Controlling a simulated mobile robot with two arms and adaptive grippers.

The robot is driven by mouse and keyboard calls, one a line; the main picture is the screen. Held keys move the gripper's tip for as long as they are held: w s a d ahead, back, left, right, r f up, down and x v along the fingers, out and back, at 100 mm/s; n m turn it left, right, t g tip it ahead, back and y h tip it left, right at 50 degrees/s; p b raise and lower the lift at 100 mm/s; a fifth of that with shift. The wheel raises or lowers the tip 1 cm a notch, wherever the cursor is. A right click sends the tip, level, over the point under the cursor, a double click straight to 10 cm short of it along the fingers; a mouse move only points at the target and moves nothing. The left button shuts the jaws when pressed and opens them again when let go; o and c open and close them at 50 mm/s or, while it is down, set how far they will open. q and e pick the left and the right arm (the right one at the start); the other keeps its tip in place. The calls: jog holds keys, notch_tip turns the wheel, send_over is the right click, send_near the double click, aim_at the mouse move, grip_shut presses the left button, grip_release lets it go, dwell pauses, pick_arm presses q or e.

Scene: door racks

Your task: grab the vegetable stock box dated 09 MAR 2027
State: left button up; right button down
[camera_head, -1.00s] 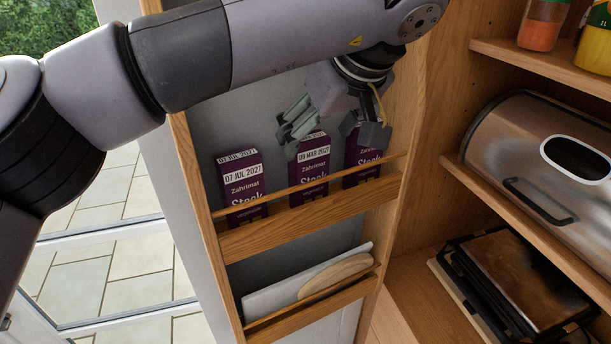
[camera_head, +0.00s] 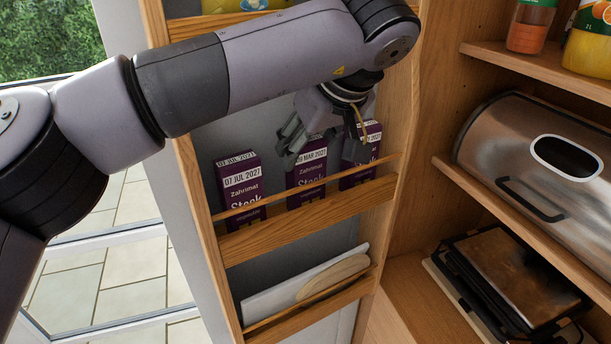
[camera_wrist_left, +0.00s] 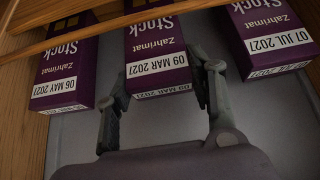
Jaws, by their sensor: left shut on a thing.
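The purple Zahrimat stock box dated 09 MAR 2027 (camera_head: 309,172) stands in the middle of the upper door rack, behind its rail. It also shows in the left wrist view (camera_wrist_left: 156,45). My left gripper (camera_head: 321,150) is over its top and shut on it, with one finger on each side (camera_wrist_left: 160,85). A similar box dated 07 JUL 2027 (camera_head: 241,185) stands to the left. A third box (camera_head: 352,180) stands to the right, partly hidden by the gripper in the head view; in the wrist view it reads 06 MAY 2027 (camera_wrist_left: 65,70). My right gripper is not in view.
The wooden rack rail (camera_head: 300,220) runs in front of the boxes. To the right, shelves hold a metal bread bin (camera_head: 510,150) and a dark grill (camera_head: 510,280).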

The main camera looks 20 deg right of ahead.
pick_arm(q)
grip_shut()
dwell(0.3)
jog(key=shift+r, duration=0.15)
